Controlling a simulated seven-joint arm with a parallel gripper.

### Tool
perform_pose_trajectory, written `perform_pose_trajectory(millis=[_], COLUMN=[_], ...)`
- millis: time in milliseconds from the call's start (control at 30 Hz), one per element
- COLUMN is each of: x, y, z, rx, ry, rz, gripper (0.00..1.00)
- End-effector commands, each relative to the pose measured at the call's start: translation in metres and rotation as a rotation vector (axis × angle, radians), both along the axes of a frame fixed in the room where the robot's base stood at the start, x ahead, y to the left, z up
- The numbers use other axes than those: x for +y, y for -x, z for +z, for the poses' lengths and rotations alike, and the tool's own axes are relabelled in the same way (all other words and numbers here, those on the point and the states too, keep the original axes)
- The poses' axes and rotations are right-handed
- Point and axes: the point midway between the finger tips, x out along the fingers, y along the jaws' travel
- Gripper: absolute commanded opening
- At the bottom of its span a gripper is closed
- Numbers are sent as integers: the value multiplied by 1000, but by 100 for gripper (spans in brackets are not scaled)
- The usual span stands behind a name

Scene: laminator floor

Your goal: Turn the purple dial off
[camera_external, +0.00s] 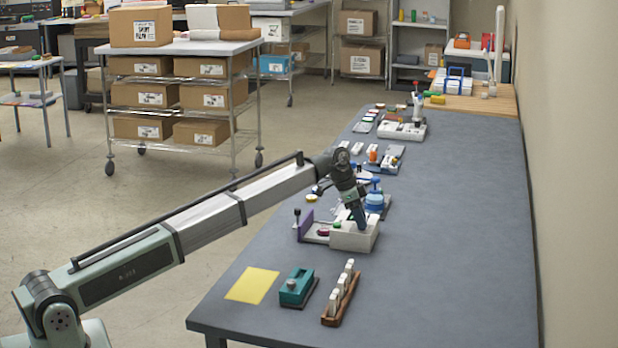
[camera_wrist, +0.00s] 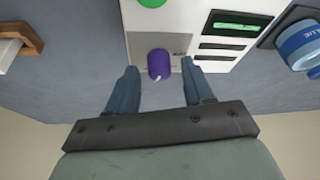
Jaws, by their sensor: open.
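The purple dial (camera_wrist: 159,64) stands on a grey recessed patch of a white box (camera_wrist: 220,68) in the wrist view. A small pale pointer shows at its lower edge. My gripper (camera_wrist: 160,69) is open, with one blue finger left of the dial and one right of it. A gap shows on both sides, and neither finger visibly touches it. In the external view my gripper (camera_external: 359,224) points down at the white box (camera_external: 352,240). I cannot make out the dial there; the gripper covers part of the box.
The box also has a green button (camera_wrist: 152,2), a green-lit slot (camera_wrist: 238,25) and dark slots. A blue round container (camera_wrist: 299,45) stands to its right. A purple upright panel (camera_external: 305,225) stands left of the box. A teal device (camera_external: 297,287) and yellow sheet (camera_external: 252,285) lie nearer. The table's right side is clear.

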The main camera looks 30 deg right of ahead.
Motion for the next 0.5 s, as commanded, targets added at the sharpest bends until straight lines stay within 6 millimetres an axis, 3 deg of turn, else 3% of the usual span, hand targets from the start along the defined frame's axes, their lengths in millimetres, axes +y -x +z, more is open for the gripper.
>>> perform_pose_trajectory(millis=[333,500], x=[-1,-1], y=[1,1], z=[-3,-3], rx=[0,0], ry=[0,0], rz=[0,0], gripper=[52,37])
